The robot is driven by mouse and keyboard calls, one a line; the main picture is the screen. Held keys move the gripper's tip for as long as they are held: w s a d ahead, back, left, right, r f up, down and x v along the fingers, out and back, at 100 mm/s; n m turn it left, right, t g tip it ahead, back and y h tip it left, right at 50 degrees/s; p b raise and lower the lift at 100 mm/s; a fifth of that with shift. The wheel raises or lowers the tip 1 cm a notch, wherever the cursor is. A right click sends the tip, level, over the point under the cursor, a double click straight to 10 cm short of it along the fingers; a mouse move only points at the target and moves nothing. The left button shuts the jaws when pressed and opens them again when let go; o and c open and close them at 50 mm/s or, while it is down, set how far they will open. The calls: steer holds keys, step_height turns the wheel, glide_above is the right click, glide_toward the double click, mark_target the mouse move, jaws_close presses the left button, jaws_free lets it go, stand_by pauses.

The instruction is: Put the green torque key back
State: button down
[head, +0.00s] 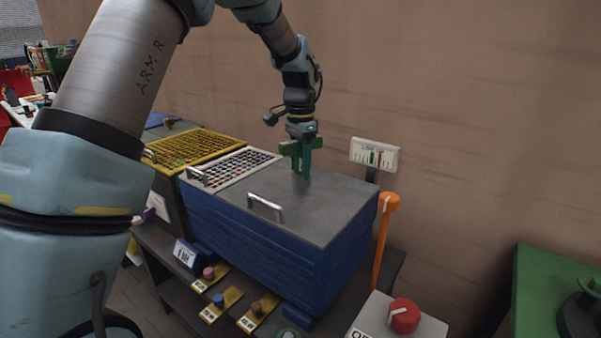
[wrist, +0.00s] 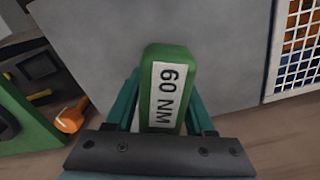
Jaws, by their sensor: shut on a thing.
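The green torque key (wrist: 151,60) is held upright between the teal fingers of my gripper (wrist: 160,100). Its top face carries a white label reading "60 NM". In the head view the key (head: 289,148) shows beside the fingers of my gripper (head: 305,165), over the grey lid (head: 290,205) of a blue chest (head: 260,240). The key's lower end is partly hidden by a finger. I cannot tell whether it touches the lid. The lid is shut and has a metal handle (head: 265,206).
An orange lever (head: 384,240) and a gauge panel (head: 375,154) stand right of the chest. Yellow plates with coloured knobs (head: 215,300) sit below in front. A red knob (head: 404,315) is front right.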

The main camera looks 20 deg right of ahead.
steer(key=shift+f, duration=1.2)
steer(key=shift+f, duration=0.2)
steer(key=shift+c, duration=1.3)
jaws_free()
step_height(320, 180, up, 12)
steer(key=shift+r+b, duration=0.2)
steer(key=shift+b, duration=0.6)
